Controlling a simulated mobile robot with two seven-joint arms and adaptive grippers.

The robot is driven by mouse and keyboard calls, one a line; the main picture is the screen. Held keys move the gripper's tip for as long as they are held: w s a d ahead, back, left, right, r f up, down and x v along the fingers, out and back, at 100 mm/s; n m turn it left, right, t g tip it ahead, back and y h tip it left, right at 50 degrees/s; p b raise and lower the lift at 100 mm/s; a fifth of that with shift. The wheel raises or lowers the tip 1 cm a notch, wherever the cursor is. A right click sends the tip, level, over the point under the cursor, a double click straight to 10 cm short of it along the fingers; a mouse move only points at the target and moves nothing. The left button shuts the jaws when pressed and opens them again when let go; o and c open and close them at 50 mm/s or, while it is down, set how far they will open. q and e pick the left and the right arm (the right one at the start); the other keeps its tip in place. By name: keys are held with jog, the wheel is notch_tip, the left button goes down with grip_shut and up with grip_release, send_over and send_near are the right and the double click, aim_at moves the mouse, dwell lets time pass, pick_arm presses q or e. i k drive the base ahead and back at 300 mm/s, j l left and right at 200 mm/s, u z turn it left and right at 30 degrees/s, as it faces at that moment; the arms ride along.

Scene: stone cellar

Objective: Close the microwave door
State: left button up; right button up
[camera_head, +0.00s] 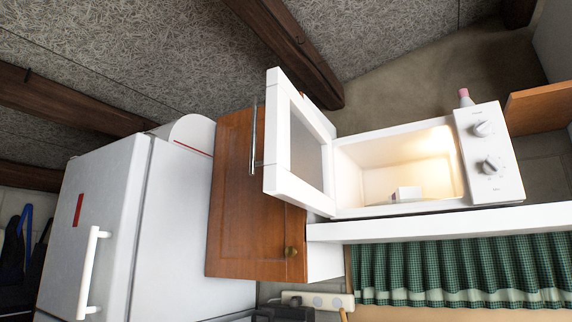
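The white microwave (489,153) sits on a white shelf, with its lit cavity facing me and two knobs on its right panel. Its door (285,181) is hinged on the left and stands wide open, swung out toward me. The door has a dark window and a metal bar handle (253,138) on its outer face, at the left. Neither of my grippers can be made out in this view.
A wooden cabinet (235,215) stands left of the microwave, close behind the open door. A white fridge (110,220) is further left. A pink-capped bottle (465,98) stands behind the microwave's top. A green checked curtain (460,268) hangs below the white shelf (440,224).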

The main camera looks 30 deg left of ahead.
aim_at(298, 162)
jog(key=j+z, duration=0.1)
jog(key=j, duration=0.7)
jog(key=j+z, duration=0.15)
jog(key=j, duration=0.65)
jog(key=k+j+z, duration=0.1)
jog(key=j, duration=0.7)
jog(key=k, duration=0.05)
